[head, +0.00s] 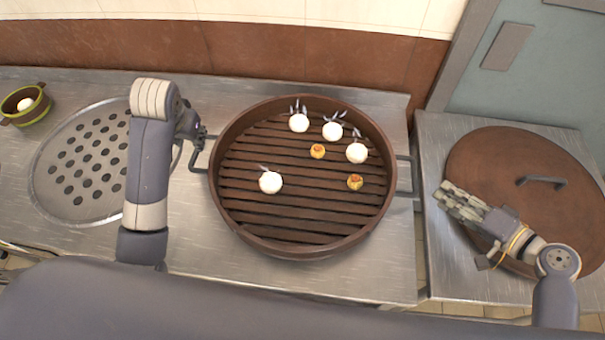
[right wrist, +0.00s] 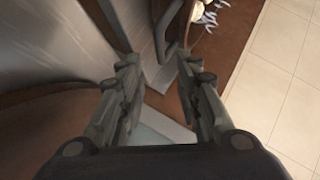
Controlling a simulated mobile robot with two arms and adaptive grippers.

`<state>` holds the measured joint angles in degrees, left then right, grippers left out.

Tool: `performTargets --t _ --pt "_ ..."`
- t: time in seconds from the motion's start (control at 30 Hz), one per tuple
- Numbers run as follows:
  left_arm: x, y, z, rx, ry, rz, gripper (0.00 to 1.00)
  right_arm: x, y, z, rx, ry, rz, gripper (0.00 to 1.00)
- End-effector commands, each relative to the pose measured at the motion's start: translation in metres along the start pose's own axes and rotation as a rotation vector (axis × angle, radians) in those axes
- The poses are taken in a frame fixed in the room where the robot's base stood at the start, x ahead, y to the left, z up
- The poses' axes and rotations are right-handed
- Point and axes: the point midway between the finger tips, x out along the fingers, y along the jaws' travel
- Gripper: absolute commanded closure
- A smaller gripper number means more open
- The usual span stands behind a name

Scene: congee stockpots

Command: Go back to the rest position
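My right gripper (head: 446,198) is over the left part of the brown round lid (head: 500,160) on the right counter. In the right wrist view my right gripper (right wrist: 158,75) has its two fingers apart with nothing between them. My left gripper (head: 201,134) is by the left handle of the round steamer (head: 222,190), mostly hidden behind my own left arm. I cannot tell whether it touches the handle or whether it is open.
The steamer holds several white buns (head: 270,182) and two small yellow-orange dumplings (head: 355,182) on slats. A perforated drain plate (head: 60,205) lies to its left. A green bowl (head: 38,112) with a white ball stands far left. The lid's dark handle (head: 542,181) stands up.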

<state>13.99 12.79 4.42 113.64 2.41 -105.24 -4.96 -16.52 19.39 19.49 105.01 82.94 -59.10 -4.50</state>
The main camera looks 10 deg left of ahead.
Motion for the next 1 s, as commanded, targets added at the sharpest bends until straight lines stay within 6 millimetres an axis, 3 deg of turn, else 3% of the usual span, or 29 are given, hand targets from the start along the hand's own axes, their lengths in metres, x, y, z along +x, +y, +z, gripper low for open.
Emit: performTargets --t 0.67,0.77,1.0 --pt "-0.001 0.0 0.0 0.0 0.0 0.0 0.68 -0.007 -0.001 -0.001 -0.001 0.0 -0.001 0.69" --pt "-0.009 -0.002 -0.004 0.0 0.0 0.0 0.68 -0.01 -0.009 -0.004 -0.001 0.0 -0.001 0.69" --pt "-0.048 -0.01 -0.02 0.0 0.0 0.0 0.68 -0.027 -0.045 -0.021 -0.001 0.0 -0.001 0.69"
